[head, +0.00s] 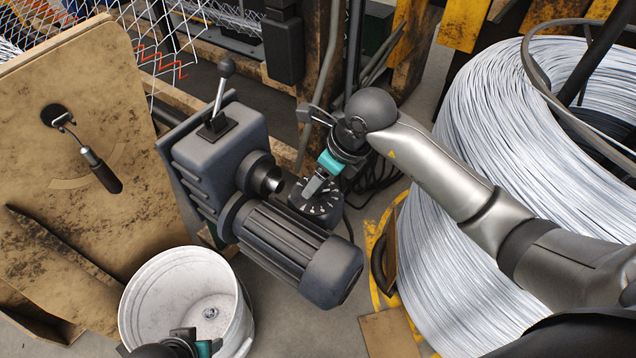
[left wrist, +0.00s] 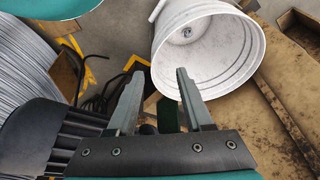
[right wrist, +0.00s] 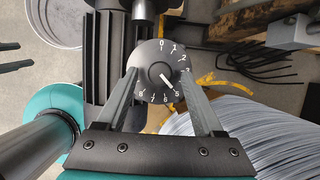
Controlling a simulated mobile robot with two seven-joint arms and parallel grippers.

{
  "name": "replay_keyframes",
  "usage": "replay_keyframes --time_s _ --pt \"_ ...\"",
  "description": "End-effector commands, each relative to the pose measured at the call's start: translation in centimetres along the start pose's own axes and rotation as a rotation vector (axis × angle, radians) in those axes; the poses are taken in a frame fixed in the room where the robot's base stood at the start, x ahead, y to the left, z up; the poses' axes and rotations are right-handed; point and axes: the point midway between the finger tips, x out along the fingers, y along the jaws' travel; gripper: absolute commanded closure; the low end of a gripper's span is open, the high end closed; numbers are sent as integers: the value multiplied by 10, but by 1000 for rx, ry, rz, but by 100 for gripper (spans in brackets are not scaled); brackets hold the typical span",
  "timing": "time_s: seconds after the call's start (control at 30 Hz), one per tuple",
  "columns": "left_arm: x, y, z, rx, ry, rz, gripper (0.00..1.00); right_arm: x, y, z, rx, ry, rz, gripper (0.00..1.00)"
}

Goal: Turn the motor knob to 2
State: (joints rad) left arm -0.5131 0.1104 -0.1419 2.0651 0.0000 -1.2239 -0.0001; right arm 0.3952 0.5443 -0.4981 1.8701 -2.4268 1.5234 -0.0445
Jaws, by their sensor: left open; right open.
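The motor knob (head: 322,205) is a dark round dial with white numbers, beside the grey motor (head: 292,245). In the right wrist view the knob (right wrist: 152,58) shows a white pointer line aimed at about 5; the 4 is hidden by a finger. My right gripper (head: 316,186) is at the knob. In the right wrist view its two fingers (right wrist: 158,72) are apart, one on each side of the dial; I cannot tell if they touch it. My left gripper (left wrist: 160,74) is open and empty near the white bucket (left wrist: 212,72), far from the knob.
The bucket (head: 132,309) stands at the lower left. A lever with a black ball (head: 220,95) rises from the grey gearbox. A large wire coil (head: 480,200) stands close to my right arm. A worn board with a crank handle (head: 105,175) is at the left.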

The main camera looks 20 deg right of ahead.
Motion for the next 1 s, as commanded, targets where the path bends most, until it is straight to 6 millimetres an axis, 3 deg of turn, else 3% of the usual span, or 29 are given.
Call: replay_keyframes --time_s 0.2,0.53,1.0 --pt "-9 -1 -6 -1 16 -1 49 12 0 0 1 0 0 31" --pt "-11 -1 -7 -1 19 -1 49 13 0 0 0 -1 -1 31" --pt "-11 0 -7 -1 19 -1 49 13 0 0 0 0 -1 84"
